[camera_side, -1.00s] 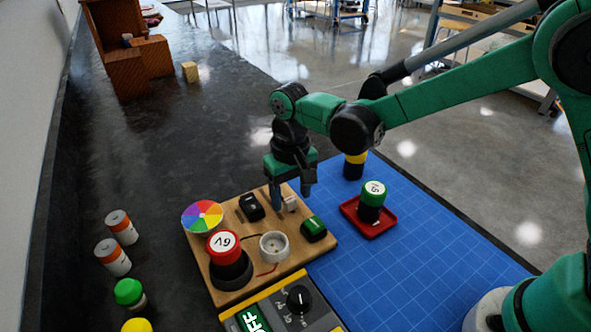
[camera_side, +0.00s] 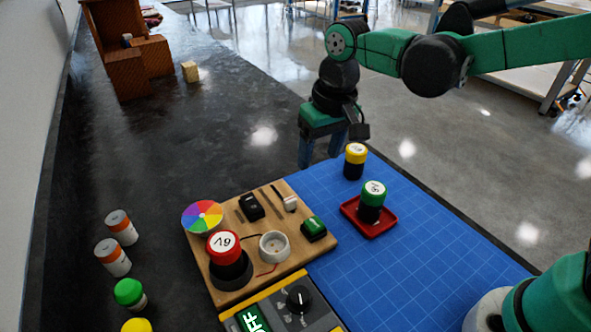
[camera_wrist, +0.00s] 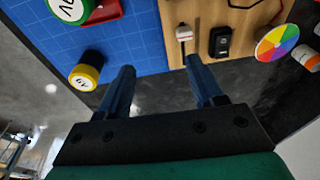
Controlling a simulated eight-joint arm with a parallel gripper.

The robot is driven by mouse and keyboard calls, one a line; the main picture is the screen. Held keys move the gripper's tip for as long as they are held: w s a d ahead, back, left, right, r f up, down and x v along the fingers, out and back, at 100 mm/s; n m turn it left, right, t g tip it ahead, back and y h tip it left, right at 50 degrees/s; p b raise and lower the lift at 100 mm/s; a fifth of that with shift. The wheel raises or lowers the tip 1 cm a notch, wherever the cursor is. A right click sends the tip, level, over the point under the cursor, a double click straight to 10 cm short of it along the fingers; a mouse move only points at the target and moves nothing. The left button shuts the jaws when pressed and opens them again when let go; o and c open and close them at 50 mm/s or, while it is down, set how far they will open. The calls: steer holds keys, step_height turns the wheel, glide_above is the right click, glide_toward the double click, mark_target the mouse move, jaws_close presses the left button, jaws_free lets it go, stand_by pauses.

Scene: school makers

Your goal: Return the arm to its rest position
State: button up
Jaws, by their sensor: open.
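My gripper (camera_side: 320,152) hangs above the far edge of the blue mat (camera_side: 400,250), pointing down. It also shows in the wrist view (camera_wrist: 163,82), where its two blue fingers stand apart with nothing between them. A yellow-capped black cylinder (camera_side: 354,165) stands on the mat just right of my gripper, apart from it. A green-capped black cylinder (camera_side: 372,200) stands in a small red tray (camera_side: 386,224). The wooden board (camera_side: 238,282) carries a color wheel (camera_side: 203,217), a red-capped black piece (camera_side: 224,245), a black switch and a green block.
A yellow meter (camera_side: 290,308) with a dial lies against the board's near edge. Orange-and-white cylinders (camera_side: 121,227) and a green-capped one (camera_side: 130,292) stand at the left. A brown wooden structure (camera_side: 125,55) stands at the far left. The dark bench between is mostly bare.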

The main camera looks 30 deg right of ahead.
steer(key=s+d+r+t, duration=0.1)
steer(key=s+d+t, duration=0.4)
steer(key=s+d, duration=0.3)
steer(key=shift+d+r, duration=0.25)
steer(key=shift+c, duration=0.2)
stand_by(1.4)
